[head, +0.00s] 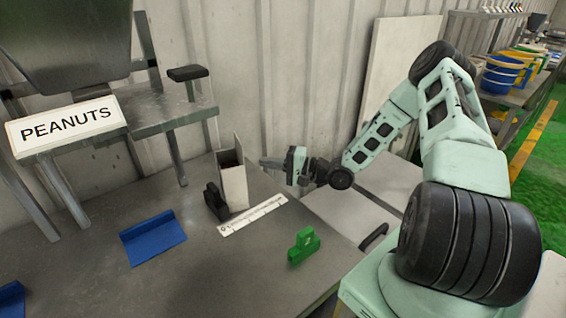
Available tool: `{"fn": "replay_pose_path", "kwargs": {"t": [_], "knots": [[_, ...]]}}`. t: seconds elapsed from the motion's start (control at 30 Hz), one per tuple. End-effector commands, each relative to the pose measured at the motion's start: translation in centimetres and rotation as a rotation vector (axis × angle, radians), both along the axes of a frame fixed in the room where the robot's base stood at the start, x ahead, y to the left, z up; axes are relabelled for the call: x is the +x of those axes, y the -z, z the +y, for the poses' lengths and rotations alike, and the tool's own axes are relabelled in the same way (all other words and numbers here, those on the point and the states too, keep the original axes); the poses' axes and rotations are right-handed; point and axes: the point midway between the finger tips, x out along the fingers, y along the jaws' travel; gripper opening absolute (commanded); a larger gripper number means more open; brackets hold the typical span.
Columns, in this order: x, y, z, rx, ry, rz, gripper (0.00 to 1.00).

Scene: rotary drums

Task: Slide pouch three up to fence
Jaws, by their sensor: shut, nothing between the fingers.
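My gripper (266,162) is at the end of the raised arm, right of an upright white box-like holder (233,182), with its fingers pointing left. It is shut and empty, and appears apart from the holder in this view. No pouch can be clearly made out, and no number three is readable; whether one stands inside the holder is hidden. The fence is not labelled. A blue angled piece with a raised back edge (153,238) lies on the grey table (200,275), left of the holder.
A black block (216,202) stands against the holder's left side. A metal stand with a PEANUTS sign (66,125) is at left. The table's front middle is clear.

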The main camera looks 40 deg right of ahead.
Motion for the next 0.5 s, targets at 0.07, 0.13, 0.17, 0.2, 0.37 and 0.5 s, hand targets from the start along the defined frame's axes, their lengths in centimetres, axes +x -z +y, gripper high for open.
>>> {"fn": "replay_pose_path", "kwargs": {"t": [0.07, 0.13, 0.17, 0.2, 0.37, 0.5], "knots": [[1.4, -0.3, 1.1, 0.002, -0.002, 0.000, 0.00], [2.4, -0.2, 1.9, 0.002, -0.003, 0.000, 0.00], [2.3, -0.3, 2.3, 0.004, -0.001, 0.003, 0.00], [1.8, -0.3, 3.0, 0.006, -0.002, 0.004, 0.00], [1.1, -0.2, 4.7, 0.001, -0.001, 0.002, 0.00], [0.8, -0.1, 5.4, 0.001, 0.000, 0.002, 0.00]]}}
